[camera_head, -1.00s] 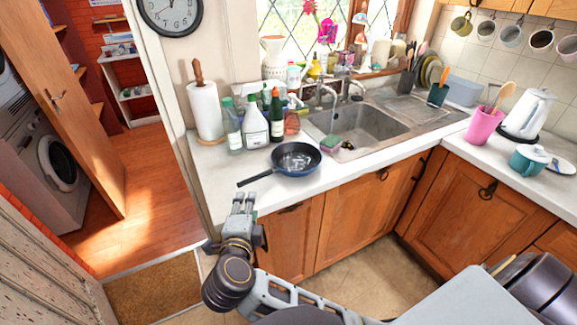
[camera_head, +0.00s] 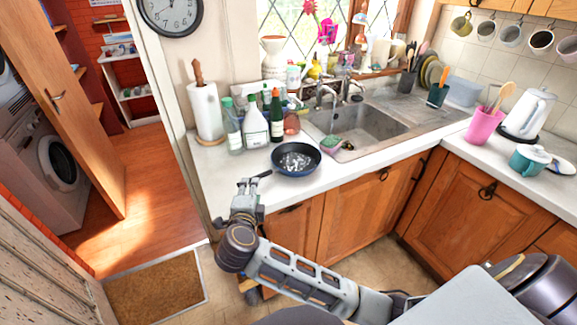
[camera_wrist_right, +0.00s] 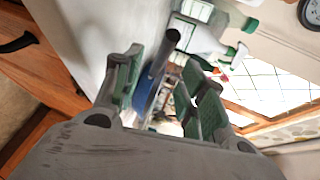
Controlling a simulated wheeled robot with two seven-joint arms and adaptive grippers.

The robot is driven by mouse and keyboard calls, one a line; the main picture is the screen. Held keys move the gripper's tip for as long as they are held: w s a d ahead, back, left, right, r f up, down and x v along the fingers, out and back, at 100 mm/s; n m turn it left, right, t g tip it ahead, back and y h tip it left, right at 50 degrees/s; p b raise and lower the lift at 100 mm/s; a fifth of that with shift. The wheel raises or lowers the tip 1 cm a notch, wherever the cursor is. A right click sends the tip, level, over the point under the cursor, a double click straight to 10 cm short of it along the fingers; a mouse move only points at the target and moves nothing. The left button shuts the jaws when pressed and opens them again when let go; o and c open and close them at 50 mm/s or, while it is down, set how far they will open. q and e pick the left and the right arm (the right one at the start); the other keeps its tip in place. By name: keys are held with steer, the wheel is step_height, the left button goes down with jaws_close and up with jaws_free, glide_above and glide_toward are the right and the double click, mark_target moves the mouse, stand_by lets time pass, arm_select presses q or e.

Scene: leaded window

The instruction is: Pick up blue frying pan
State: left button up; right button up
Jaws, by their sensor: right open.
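The blue frying pan (camera_head: 297,160) sits upright on the worktop beside the sink, its dark handle pointing left toward the counter's edge. My right gripper (camera_head: 248,184) is at the handle's end, its fingers open. In the right wrist view the pan's handle (camera_wrist_right: 160,58) shows between the two green-padded fingers of the gripper (camera_wrist_right: 165,65), with part of the blue pan (camera_wrist_right: 146,91) behind. I cannot tell whether a finger touches the handle. My left gripper is not in view.
Several bottles (camera_head: 254,122) and a paper towel roll (camera_head: 206,110) stand behind the pan. A sponge (camera_head: 331,144) lies between the pan and the sink (camera_head: 362,126). Wooden cabinets (camera_head: 345,215) are below the worktop. The worktop in front of the pan is clear.

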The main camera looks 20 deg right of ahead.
steer(key=shift+w+d, duration=0.15)
steer(key=shift+w, duration=0.2)
steer(key=shift+x, duration=1.5)
steer(key=shift+w+d+f, duration=0.1)
steer(key=shift+w+f, duration=0.05)
steer(key=shift+w, duration=0.5)
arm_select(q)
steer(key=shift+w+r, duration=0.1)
arm_select(e)
steer(key=c, duration=0.9)
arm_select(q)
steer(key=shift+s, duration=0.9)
arm_select(e)
jaws_close()
